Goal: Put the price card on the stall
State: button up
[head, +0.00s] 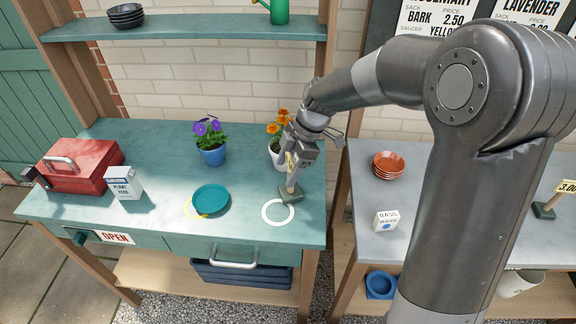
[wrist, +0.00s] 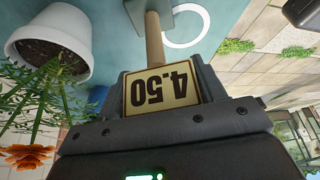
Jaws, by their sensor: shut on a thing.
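The price card reads 4.50, upside down in the wrist view (wrist: 160,90). It has a wooden post and a dark green base (head: 291,194). My gripper (head: 293,164) is shut on the card, which shows between the fingers in the wrist view. The base is at the right end of the green bench (head: 150,215), beside a white ring (head: 264,218); I cannot tell whether it touches the bench top. The grey-topped stall table (head: 368,222) stands to the right, partly hidden by my arm.
An orange-flowered white pot (head: 276,156) stands close behind my gripper. A blue pot (head: 213,156), teal saucer (head: 210,198), plant feed box (head: 124,184) and red toolbox (head: 80,170) are on the bench. The grey table holds terracotta saucers (head: 388,164), a basil packet (head: 386,220) and a 3.00 card (head: 566,187).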

jog(key=o, duration=1.5)
jog(key=shift+c, duration=0.2)
jog(key=v, duration=1.2)
jog(key=s+d+r+m+t+h, duration=0.1)
jog(key=s+d+m+t+h, duration=0.1)
jog(key=s+d+m, duration=0.5)
jog(key=s+d+r+m+t+h, duration=0.2)
jog(key=s+d+m+t, duration=0.3)
jog(key=s+m, duration=1)
jog(key=shift+s+d, duration=0.25)
jog(key=shift+d, duration=1.45)
